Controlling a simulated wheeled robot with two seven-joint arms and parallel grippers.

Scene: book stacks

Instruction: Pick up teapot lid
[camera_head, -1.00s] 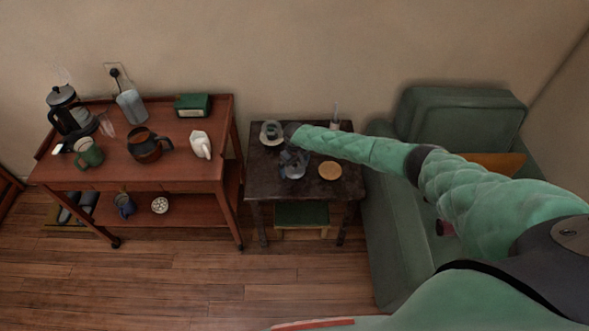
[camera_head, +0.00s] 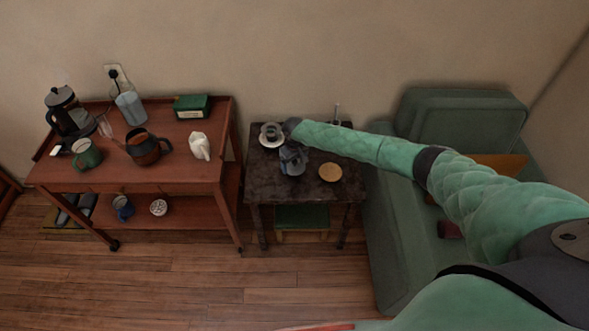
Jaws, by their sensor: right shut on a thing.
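A grey-blue teapot (camera_head: 291,164) stands on the small dark table (camera_head: 262,184). My right arm reaches in from the right, and its gripper (camera_head: 291,143) is just above the teapot, pointing down. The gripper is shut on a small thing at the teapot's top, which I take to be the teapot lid. The lid is mostly hidden by the gripper and too small to make out clearly. I cannot tell whether it still touches the teapot. My left gripper is not in view.
A cup on a white saucer (camera_head: 266,140) stands left of the gripper, and a round tan coaster (camera_head: 330,172) lies right of the teapot. A wooden cart (camera_head: 190,180) with jugs and mugs stands left. A green armchair (camera_head: 392,235) stands right.

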